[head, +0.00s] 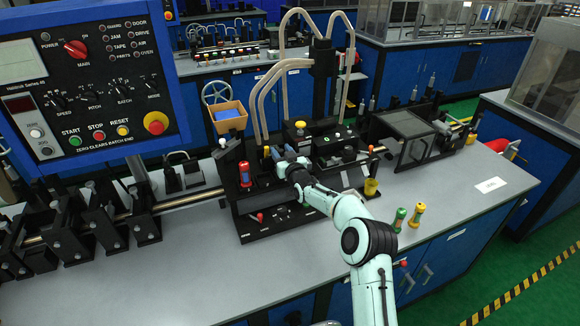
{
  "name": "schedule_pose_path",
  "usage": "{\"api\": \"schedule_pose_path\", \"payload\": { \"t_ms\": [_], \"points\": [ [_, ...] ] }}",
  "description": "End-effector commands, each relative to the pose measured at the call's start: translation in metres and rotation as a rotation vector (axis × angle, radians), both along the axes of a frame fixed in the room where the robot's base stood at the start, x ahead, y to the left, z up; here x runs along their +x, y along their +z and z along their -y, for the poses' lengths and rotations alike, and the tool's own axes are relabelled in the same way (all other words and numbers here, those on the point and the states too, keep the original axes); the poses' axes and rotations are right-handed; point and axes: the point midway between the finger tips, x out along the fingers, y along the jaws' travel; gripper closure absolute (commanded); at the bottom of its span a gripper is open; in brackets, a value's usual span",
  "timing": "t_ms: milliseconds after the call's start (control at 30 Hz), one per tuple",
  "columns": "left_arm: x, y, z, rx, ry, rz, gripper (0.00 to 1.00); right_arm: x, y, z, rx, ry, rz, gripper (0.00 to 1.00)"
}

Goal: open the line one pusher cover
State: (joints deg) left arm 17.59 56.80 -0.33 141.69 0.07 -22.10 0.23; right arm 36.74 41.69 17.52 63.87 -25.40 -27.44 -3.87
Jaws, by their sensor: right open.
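My right arm reaches up from the lower right, and its gripper (278,158) is over the black machine block in the middle of the bench. Its jaws are open, small in the view and partly hidden by the wrist. The gripper is close to dark parts of the block; I cannot tell whether it touches them. A dark-framed clear cover (406,126) sits on the line to the right, apart from the gripper, and looks closed. No readable label shows which part is the line one pusher cover. My left gripper is out of view.
A control panel (80,80) fills the upper left. A red cylinder (245,174) stands left of the gripper, a yellow cup (371,187) to its right. Bench around the white label (491,185) is clear.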

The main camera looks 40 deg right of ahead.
Motion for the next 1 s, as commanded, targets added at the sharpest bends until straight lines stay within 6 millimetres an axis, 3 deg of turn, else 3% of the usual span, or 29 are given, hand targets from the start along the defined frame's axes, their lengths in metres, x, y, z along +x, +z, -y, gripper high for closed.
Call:
{"api": "schedule_pose_path", "payload": {
  "t_ms": [33,233,600,1000],
  "points": [
    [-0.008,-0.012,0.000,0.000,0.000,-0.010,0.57,-0.010,-0.006,-0.002,-0.003,-0.001,-0.004,0.56],
    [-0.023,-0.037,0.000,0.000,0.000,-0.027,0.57,-0.044,-0.007,-0.012,-0.003,-0.002,-0.005,0.56],
    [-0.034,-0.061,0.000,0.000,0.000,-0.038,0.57,-0.103,-0.004,-0.031,-0.001,-0.002,-0.003,0.56],
    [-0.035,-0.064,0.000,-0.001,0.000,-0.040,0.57,-0.117,-0.002,-0.036,0.000,-0.002,-0.001,0.56]
  ]
}}
